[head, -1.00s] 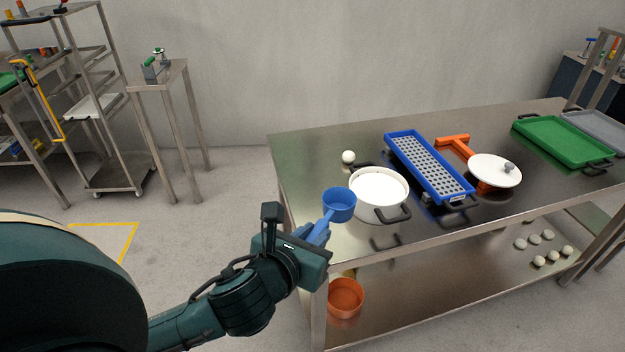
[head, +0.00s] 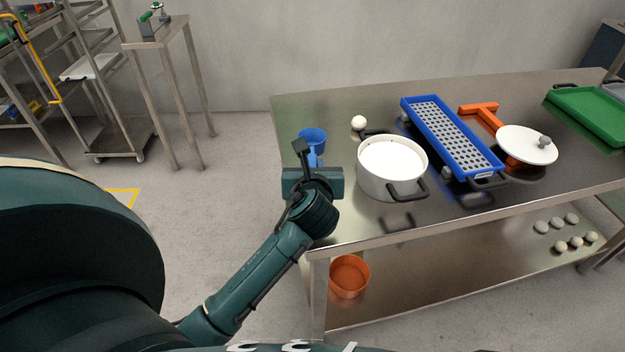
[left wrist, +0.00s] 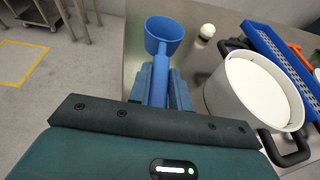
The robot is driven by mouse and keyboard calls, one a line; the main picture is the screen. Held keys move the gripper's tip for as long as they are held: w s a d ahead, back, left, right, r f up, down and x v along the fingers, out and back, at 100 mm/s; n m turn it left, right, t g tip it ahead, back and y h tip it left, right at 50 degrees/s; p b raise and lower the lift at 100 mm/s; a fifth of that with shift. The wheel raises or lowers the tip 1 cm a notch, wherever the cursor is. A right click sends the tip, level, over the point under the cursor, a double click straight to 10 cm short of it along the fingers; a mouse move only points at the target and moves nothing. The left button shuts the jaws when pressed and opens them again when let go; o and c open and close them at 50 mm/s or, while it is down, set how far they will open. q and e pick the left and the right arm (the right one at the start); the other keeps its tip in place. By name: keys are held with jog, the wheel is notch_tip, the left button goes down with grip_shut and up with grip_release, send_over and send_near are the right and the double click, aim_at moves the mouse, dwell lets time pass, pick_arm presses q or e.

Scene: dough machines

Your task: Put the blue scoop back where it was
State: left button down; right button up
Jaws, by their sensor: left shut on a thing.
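The blue scoop (head: 312,138) is at the left end of the steel table (head: 345,112), left of the white pot. My left gripper (head: 314,164) is shut on the scoop's handle. In the left wrist view the scoop's cup (left wrist: 164,36) points away from me, with its handle between the two fingers (left wrist: 161,84). In that view the cup appears over the table's left edge area; I cannot tell whether it touches the top. My right gripper is not in view.
The white pot (head: 392,172) with black handles stands close right of my left gripper. A blue perforated tray (head: 475,160), an orange tool (head: 480,112) and a white lid (head: 527,143) are further right. An orange bucket (head: 349,277) sits on the lower shelf.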

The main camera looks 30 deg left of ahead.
pick_arm(q)
notch_tip(320, 180, down, 4)
jog(key=shift+r+b, duration=0.25)
jog(key=shift+b, duration=0.15)
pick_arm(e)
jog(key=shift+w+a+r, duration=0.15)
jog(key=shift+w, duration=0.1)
pick_arm(q)
jog(key=c, duration=1.3)
grip_release()
jog(key=shift+f, duration=0.1)
